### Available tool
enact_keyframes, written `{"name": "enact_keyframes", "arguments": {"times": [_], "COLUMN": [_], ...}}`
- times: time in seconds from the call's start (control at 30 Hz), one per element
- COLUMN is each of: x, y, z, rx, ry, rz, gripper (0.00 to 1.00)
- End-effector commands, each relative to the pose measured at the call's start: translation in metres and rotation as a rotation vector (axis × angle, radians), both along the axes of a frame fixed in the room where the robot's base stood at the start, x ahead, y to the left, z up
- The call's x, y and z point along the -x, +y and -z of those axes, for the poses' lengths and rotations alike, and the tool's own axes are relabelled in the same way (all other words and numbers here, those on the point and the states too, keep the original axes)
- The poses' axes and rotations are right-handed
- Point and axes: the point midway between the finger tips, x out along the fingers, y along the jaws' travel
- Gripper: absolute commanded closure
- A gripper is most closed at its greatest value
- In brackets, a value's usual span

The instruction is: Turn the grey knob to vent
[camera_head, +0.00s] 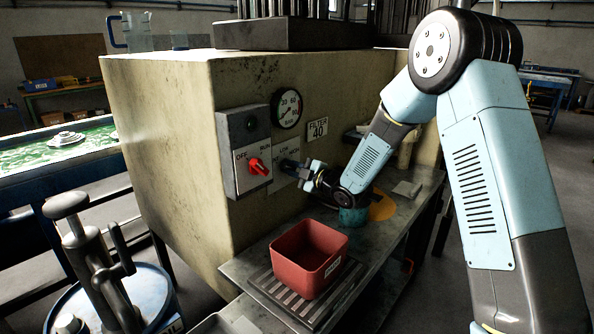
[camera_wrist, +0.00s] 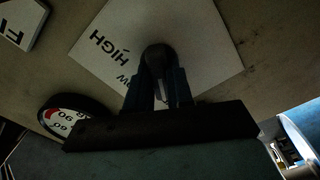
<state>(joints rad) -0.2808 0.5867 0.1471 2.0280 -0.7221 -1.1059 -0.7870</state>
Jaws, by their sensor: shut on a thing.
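The grey knob (camera_wrist: 158,55) looks dark in the wrist view and stands on a white label plate (camera_wrist: 212,35). My gripper (camera_wrist: 160,88) is shut on it, one finger on each side. HIGH shows on the plate, and LOW is partly covered by my gripper. No vent mark can be read. I cannot tell which way the knob points.
Left of the plate is a grey switch box (camera_head: 244,130) with a red knob (camera_head: 259,167) marked OFF and RUN. A gauge (camera_head: 288,108) and a FILTER 40 sign (camera_head: 317,129) are above. A red bin (camera_head: 309,257) stands on the bench below.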

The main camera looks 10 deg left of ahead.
Motion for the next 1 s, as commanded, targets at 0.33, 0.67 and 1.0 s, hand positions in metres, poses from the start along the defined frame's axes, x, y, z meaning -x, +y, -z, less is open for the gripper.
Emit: {"name": "enact_keyframes", "arguments": {"times": [0.33, 0.67, 1.0], "x": [0.003, 0.006, 0.038], "y": [0.004, -0.007, -0.061], "z": [0.001, 0.001, 0.002], "rx": [0.001, 0.001, 0.002], "ry": [0.003, 0.002, 0.003], "rz": [-0.008, -0.002, -0.002], "gripper": [0.53, 0.53, 0.53]}}
